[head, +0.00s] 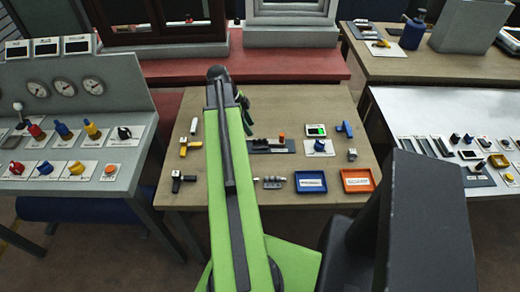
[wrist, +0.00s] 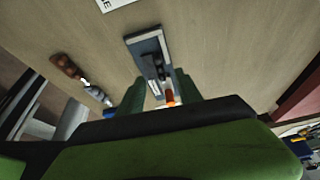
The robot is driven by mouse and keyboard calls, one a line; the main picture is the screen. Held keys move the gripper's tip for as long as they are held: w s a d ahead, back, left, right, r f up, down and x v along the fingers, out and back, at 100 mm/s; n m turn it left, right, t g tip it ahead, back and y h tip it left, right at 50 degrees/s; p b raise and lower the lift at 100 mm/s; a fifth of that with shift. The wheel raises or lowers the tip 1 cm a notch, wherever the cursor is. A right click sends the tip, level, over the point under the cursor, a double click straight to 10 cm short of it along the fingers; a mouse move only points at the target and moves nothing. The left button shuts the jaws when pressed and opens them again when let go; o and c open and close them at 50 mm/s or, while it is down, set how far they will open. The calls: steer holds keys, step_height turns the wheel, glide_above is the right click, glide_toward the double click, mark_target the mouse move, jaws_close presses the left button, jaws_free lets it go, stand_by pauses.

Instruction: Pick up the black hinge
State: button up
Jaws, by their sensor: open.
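A dark part, which looks like the black hinge (head: 264,143), sits on a grey-blue plate (head: 288,150) near the middle of the wooden table, with an orange piece at its right end. In the wrist view the dark part (wrist: 151,66) on its plate (wrist: 146,44) lies just beyond and between my green fingers. My gripper (wrist: 158,80) is open, with one finger on either side of the plate's near end. No contact can be made out. In the head view my arm hides most of the gripper and the table left of the plate.
The wooden table (head: 335,95) also holds a blue tray (head: 311,188), an orange tray (head: 357,187), a grey cylindrical part (head: 270,182), a blue knob (head: 319,145) and a blue clamp-like part (head: 344,129). A console with gauges (head: 64,87) stands left; a pale bench (head: 420,108) stands right.

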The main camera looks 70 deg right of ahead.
mark_target(258, 139)
steer(key=shift+b+x, duration=0.35)
steer(key=shift+x, duration=0.75)
steer(key=b+x, duration=0.4)
steer(key=x, duration=0.1)
steer(key=shift+s+f+b, duration=0.1)
steer(key=shift+b, duration=0.25)
steer(key=shift+r, duration=0.2)
jaws_close()
